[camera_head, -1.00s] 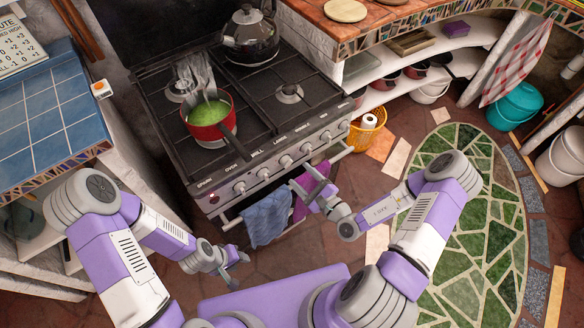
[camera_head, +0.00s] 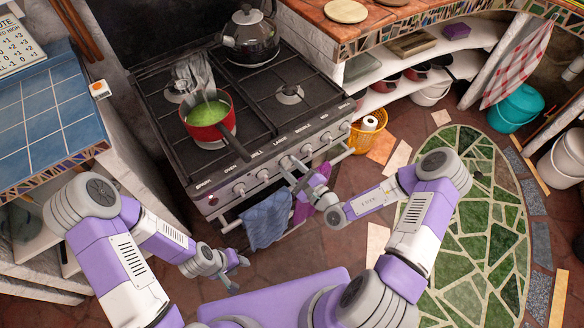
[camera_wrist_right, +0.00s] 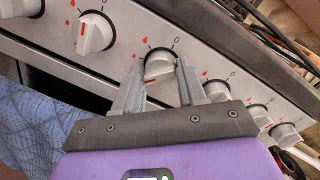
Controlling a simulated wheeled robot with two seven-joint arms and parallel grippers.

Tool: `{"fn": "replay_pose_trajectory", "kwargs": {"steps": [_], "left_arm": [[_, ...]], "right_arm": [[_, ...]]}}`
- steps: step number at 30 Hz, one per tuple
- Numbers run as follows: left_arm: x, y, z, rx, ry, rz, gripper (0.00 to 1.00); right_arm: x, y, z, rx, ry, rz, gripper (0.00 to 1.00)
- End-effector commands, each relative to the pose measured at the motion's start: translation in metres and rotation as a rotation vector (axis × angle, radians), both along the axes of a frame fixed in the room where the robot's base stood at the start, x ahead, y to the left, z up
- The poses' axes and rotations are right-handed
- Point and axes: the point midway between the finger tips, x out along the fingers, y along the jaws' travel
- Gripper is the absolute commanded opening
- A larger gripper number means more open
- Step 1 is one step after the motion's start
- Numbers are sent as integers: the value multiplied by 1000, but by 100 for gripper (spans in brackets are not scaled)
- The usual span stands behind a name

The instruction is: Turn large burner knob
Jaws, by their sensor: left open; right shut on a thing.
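The stove's front panel carries a row of white knobs. The large burner knob (camera_head: 285,162), below the word LARGE, also shows in the right wrist view (camera_wrist_right: 159,67), with a red mark. My right gripper (camera_head: 289,169) is at that knob; in the wrist view its two fingers (camera_wrist_right: 157,84) stand on either side of it, shut on it. The fingers hide part of the knob's sides. My left gripper (camera_head: 238,267) is open and empty, low in front of the stove and away from the panel.
A red pan (camera_head: 208,120) of green liquid stands on the front left burner, its handle toward the panel. A kettle (camera_head: 248,36) stands at the back. Blue (camera_head: 266,217) and purple (camera_head: 306,200) towels hang below the knobs. Neighbouring knobs (camera_wrist_right: 95,33) sit close to the fingers.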

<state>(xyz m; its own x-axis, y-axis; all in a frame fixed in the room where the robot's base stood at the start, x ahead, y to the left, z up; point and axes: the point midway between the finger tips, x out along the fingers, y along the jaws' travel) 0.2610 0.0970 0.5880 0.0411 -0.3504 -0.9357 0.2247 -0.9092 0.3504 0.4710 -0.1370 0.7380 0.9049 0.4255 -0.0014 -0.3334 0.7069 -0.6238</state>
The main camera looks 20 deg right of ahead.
Motion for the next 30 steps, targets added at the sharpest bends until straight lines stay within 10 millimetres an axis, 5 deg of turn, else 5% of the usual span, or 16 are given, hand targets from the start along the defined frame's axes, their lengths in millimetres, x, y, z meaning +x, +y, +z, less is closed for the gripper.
{"fn": "replay_pose_trajectory", "kwargs": {"steps": [14, 30], "left_arm": [[0, 0, 16, 0, 0, 0, 43], [0, 0, 69, 0, 0, 0, 43]], "right_arm": [[1, -1, 4, 88, 28, -4, 10], [1, -2, 3, 531, 188, -6, 10]]}}
